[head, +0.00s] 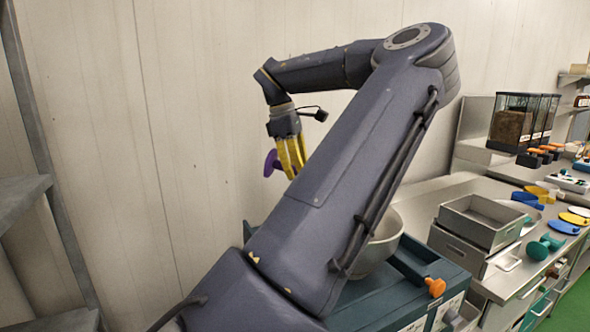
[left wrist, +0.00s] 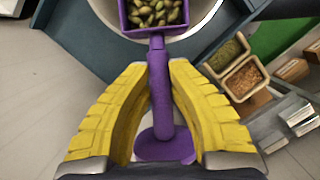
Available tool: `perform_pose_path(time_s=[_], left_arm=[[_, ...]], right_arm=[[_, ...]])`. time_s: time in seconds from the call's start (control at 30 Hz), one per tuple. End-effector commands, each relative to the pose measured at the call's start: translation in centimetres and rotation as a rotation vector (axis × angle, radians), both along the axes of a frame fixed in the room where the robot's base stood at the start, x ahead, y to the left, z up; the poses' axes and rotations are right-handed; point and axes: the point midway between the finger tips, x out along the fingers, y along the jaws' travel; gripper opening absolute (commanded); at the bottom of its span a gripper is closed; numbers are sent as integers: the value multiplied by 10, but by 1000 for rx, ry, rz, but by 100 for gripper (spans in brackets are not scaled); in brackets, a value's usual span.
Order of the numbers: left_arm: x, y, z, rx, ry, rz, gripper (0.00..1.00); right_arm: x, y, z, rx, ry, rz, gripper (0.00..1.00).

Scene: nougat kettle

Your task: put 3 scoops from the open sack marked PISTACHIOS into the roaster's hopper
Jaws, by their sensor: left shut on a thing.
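My left gripper (head: 292,160) has yellow fingers and is shut on the handle of a purple scoop (head: 271,163). In the left wrist view the gripper (left wrist: 157,75) closes around the handle of the scoop (left wrist: 160,100), and green-brown pistachios (left wrist: 155,12) lie in its square bowl. The scoop's bowl is over the round metal hopper (left wrist: 200,18). In the head view the hopper (head: 384,245) sits on the teal roaster (head: 375,300), partly hidden behind my left arm. Two open containers (left wrist: 228,57) with nuts show at the right of the wrist view; no PISTACHIOS label is readable. My right gripper is not in view.
A steel counter at the right holds metal trays (head: 480,220), clear bins (head: 522,120) with orange handles, a teal scoop (head: 540,247) and coloured lids. An orange knob (head: 435,287) sticks out from the roaster. A pale wall stands behind my left arm.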

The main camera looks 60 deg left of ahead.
Motion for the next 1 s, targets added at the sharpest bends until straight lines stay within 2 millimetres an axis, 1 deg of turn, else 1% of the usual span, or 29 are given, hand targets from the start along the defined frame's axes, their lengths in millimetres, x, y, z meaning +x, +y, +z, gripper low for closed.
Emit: perform_pose_path(time_s=[0.1,1.0], left_arm=[[8,-7,9,81,91,-5,0],[66,-58,67,484,553,-4,0]], right_arm=[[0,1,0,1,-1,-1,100],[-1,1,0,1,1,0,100]])
